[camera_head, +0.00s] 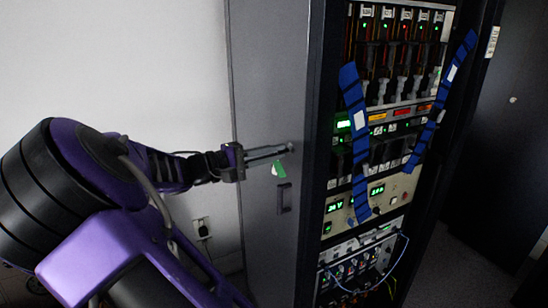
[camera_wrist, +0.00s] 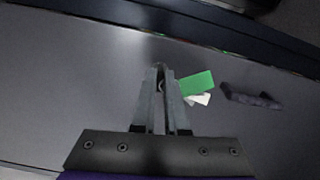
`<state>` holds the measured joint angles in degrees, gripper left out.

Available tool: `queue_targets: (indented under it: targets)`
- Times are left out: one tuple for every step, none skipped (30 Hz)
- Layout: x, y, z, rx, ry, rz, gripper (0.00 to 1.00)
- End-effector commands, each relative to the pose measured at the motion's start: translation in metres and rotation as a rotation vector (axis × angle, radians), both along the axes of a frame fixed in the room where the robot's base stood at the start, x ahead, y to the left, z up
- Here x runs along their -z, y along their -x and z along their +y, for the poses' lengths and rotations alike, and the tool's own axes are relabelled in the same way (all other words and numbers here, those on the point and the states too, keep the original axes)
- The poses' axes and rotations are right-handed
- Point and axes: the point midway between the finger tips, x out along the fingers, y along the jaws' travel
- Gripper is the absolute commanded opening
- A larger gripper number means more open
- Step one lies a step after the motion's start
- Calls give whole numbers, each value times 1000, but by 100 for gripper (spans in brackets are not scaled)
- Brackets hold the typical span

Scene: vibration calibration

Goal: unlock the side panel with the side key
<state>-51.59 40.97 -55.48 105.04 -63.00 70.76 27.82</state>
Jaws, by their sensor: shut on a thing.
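The side panel (camera_head: 268,85) is the grey side of the rack cabinet in the head view, and its flat surface (camera_wrist: 75,85) fills much of the wrist view. My gripper (camera_head: 287,148) reaches the panel from the left, above a dark recessed handle (camera_head: 284,198). In the wrist view my gripper (camera_wrist: 160,72) is shut, with its fingertips close against the panel. A green tag (camera_head: 279,169) and a white tag hang beside the fingertips; the green tag (camera_wrist: 197,83) also shows in the wrist view. The side key is mostly hidden between the fingers. I cannot tell how deep it sits in the lock.
The rack front (camera_head: 385,130) holds lit electronic modules, with blue straps (camera_head: 355,130) hanging over them. A white wall (camera_head: 120,70) with an outlet (camera_head: 202,228) is behind my arm. Another dark cabinet (camera_head: 510,130) stands at the right.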

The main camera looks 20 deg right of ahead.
Motion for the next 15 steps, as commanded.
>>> queue_targets:
  targets:
    - [2,0,1,-2,-2,-27,0]
    - [2,0,1,-2,-3,-43,0]
    - [2,0,1,-2,-3,-63,0]
    - [2,0,1,-2,-4,-76,0]
    - [2,0,1,-2,-4,-87,0]
    - [2,0,1,-2,-5,-103,0]
    - [2,0,1,-2,-5,-112,0]
    - [2,0,1,-2,-5,-120,0]
    - [2,0,1,-2,-6,-130,0]
    - [2,0,1,-2,-6,-137,0]
    - [2,0,1,-2,-6,-142,0]
    - [1,0,1,-2,-6,-147,0]
    - [1,0,1,-2,-6,-151,0]
    - [1,0,1,-2,-6,-153,0]
    - [1,0,1,-2,-7,-156,0]
